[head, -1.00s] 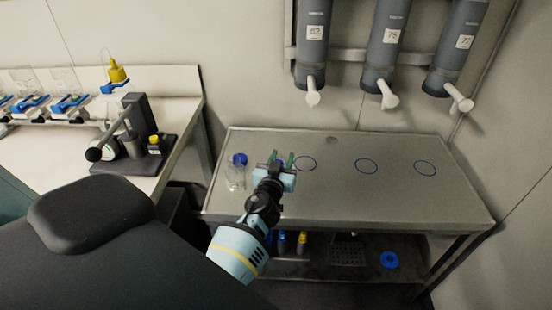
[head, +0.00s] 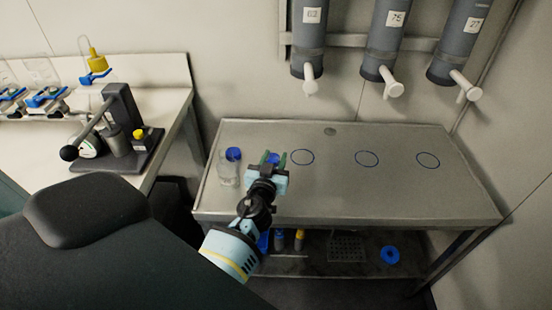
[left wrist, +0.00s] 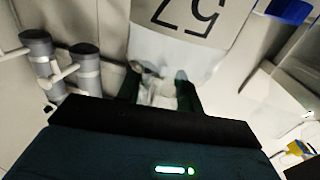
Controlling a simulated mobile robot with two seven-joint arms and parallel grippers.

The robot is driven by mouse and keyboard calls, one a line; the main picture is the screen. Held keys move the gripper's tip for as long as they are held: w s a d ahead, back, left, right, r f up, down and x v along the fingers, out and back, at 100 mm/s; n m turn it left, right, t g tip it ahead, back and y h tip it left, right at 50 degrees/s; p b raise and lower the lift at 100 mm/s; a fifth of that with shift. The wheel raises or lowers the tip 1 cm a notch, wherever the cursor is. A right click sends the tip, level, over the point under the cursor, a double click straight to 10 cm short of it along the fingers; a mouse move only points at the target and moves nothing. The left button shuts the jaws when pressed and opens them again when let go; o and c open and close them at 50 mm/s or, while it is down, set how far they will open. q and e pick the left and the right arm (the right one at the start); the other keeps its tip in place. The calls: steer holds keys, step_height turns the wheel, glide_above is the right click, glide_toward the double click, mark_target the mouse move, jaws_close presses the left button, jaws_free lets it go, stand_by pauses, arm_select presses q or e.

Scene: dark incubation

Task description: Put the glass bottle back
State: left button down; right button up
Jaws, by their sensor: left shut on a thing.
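My left gripper (head: 272,159) is over the left part of the metal table (head: 320,205), shut on a glass bottle. The held bottle's blue cap (head: 272,157) shows between the fingers in the head view; the gripper hides most of its body there. In the left wrist view the clear bottle (left wrist: 178,55) fills the space before the fingers, with a white label with large dark digits upside down. A second clear bottle (head: 228,172) with a blue cap stands on the table just left of the gripper. My right gripper is not in view.
Several blue rings mark the tabletop; the nearest ring (head: 302,157) is just right of the gripper. Grey numbered dispensers (head: 385,45) with white spouts hang above the table's back. A side bench (head: 150,85) with a lever device (head: 118,140) stands at left. The table's right half is clear.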

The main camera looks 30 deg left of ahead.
arm_select(q)
steer(key=shift+d, duration=0.1)
steer(key=c, duration=0.9)
jaws_free()
